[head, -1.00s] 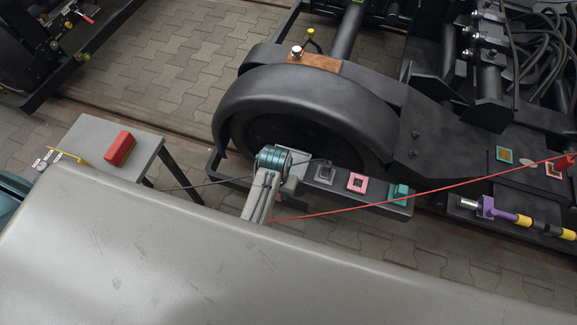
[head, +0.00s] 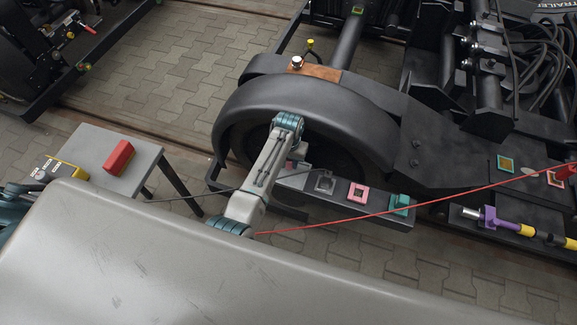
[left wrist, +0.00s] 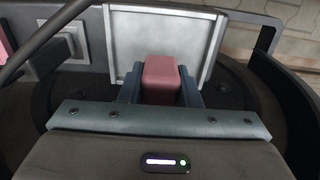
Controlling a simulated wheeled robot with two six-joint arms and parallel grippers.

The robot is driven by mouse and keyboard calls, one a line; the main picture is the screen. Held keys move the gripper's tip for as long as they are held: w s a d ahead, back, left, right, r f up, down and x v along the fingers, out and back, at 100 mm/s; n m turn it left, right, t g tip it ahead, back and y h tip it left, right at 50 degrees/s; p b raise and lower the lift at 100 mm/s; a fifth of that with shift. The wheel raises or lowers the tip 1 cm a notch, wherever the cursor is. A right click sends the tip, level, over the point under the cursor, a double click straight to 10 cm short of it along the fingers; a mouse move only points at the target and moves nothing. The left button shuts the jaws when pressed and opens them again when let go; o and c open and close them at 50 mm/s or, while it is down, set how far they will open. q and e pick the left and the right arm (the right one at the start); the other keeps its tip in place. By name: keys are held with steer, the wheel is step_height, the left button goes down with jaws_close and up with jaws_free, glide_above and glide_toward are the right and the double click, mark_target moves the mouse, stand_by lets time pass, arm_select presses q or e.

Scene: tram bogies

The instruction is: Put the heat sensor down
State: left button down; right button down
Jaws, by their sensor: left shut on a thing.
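A dull pink block (left wrist: 161,78), which I take to be the heat sensor, sits between the fingers of my left gripper (left wrist: 160,88). The gripper is shut on it. In the head view my left arm reaches over the bar beside the wheel, and my left gripper (head: 294,164) is mostly hidden behind the arm. A pale square plate (left wrist: 158,38) with a raised rim lies just beyond the block in the left wrist view. I cannot tell whether the block touches it. My right gripper is not in view.
The dark bar carries a grey holder (head: 325,182), a pink holder (head: 358,193) and a teal piece (head: 399,203). A grey table (head: 138,165) with a red block (head: 118,157) stands left.

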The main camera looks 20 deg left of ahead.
mark_target(288, 166)
arm_select(q)
step_height(288, 166, down, 3)
steer(key=shift+s+r, duration=0.1)
steer(key=shift+s, duration=0.05)
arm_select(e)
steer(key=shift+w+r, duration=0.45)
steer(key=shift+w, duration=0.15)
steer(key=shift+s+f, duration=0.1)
arm_select(q)
steer(key=c, duration=1.1)
jaws_free()
steer(key=shift+f, duration=0.25)
steer(key=shift+o, duration=0.2)
steer(key=shift+r, duration=0.1)
